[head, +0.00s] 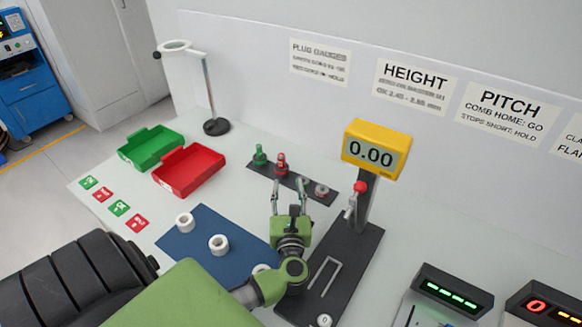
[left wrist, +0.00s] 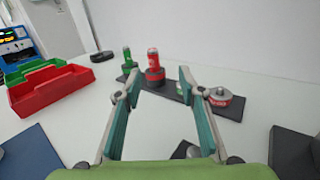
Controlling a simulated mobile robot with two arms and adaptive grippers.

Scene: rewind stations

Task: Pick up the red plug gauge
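The red plug gauge (head: 281,164) stands upright on a dark rack (head: 262,177) at the back of the bench, beside the green plug gauge (head: 260,155). In the left wrist view the red plug gauge (left wrist: 154,68) shows ahead, between and beyond my fingers, with the green one (left wrist: 128,62) to its left. My left gripper (head: 288,186) is open and empty, in front of the rack and short of the red gauge. It also shows in the left wrist view (left wrist: 155,80), fingers apart. My right gripper is not in view.
A red tray (head: 190,170) and a green tray (head: 150,146) lie to the left. A height gauge with a yellow display (head: 376,149) stands close to the right of my gripper. A magnifier lamp (head: 209,95) stands at back left.

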